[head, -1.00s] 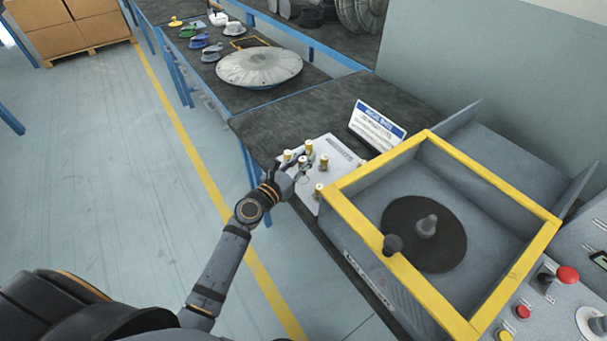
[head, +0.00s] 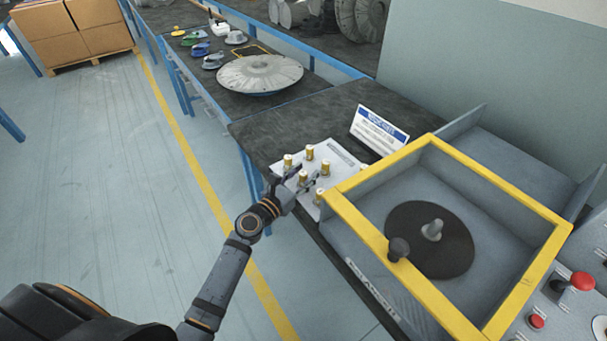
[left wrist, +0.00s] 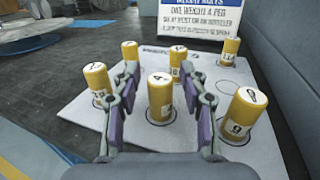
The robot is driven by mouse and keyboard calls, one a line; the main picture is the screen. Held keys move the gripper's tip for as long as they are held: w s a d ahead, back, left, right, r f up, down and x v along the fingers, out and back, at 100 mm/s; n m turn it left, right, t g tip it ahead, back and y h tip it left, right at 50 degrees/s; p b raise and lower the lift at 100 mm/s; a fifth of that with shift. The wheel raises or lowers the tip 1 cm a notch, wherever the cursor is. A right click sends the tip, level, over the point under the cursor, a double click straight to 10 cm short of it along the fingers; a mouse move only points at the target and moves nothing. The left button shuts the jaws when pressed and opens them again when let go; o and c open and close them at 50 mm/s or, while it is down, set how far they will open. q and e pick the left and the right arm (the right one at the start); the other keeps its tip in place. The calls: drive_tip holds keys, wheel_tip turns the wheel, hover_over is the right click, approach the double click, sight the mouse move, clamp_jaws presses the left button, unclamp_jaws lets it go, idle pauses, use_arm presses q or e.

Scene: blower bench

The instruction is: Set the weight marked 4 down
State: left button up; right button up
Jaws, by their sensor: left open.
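The weight marked 4 (left wrist: 160,100) is a brass-yellow cylinder with a white top. In the left wrist view it stands upright on the light board (left wrist: 75,118), between the open fingers of my left gripper (left wrist: 160,80). Gaps show between the weight and both fingers. In the head view my left gripper (head: 302,181) is low over the light board (head: 341,160), at the weight (head: 302,176). The marking is too small to read there. My right gripper is not in view.
Other weights stand close by: one at the left (left wrist: 97,84), one at the right (left wrist: 241,115), several behind. A sign (head: 378,130) stands behind the board. A yellow-framed box (head: 365,220) is to the right. Dark bench top is free beyond the board.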

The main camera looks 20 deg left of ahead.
use_arm(q)
drive_tip(key=shift+r, duration=0.15)
drive_tip(key=shift+s+a, duration=0.1)
drive_tip(key=shift+s, duration=0.15)
drive_tip(key=b+v, duration=0.3)
drive_tip(key=v, duration=0.8)
drive_tip(key=shift+s, duration=0.25)
